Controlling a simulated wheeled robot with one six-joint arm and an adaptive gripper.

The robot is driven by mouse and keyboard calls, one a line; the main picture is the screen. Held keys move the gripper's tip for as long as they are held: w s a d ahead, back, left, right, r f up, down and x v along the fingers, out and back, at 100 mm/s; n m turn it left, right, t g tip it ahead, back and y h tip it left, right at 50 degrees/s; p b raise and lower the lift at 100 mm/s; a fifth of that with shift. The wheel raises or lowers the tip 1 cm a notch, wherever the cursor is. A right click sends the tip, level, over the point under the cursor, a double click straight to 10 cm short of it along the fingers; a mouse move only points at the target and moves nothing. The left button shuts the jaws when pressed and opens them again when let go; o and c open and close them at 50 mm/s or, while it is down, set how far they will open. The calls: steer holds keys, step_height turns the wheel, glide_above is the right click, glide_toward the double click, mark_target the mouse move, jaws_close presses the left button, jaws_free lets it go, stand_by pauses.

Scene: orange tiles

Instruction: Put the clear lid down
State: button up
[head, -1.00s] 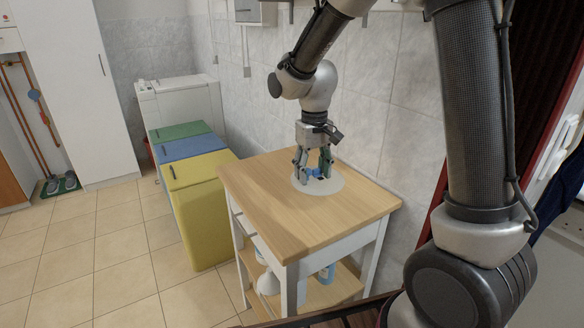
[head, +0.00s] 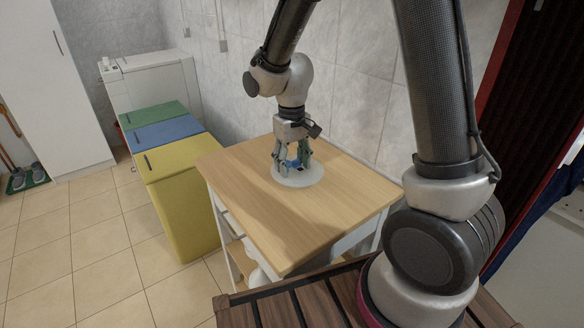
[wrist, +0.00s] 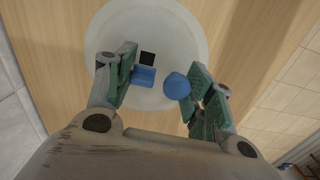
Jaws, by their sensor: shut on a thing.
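The clear lid (head: 300,183) shows as a pale, see-through disc at the top of the wooden cart (head: 240,205), towards its back edge. Its round rim also shows in the wrist view (wrist: 170,22), with blue parts and a small black square near its middle. My gripper (head: 293,163) points down over the lid's middle. In the wrist view, its green-padded fingers (wrist: 163,85) stand on either side of the blue knob (wrist: 177,86) and are shut on the lid. I cannot tell whether the lid's underside touches the wood.
Green, blue and yellow bins (head: 180,170) stand left of the cart, with a white appliance (head: 150,80) behind. A tiled wall (head: 345,90) rises behind the cart. Dark wooden slats (head: 290,305) lie in front. The cart top's front and right parts are clear.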

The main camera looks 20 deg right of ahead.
steer(key=shift+f, duration=1.15)
steer(key=o, duration=1)
steer(key=shift+o, duration=0.2)
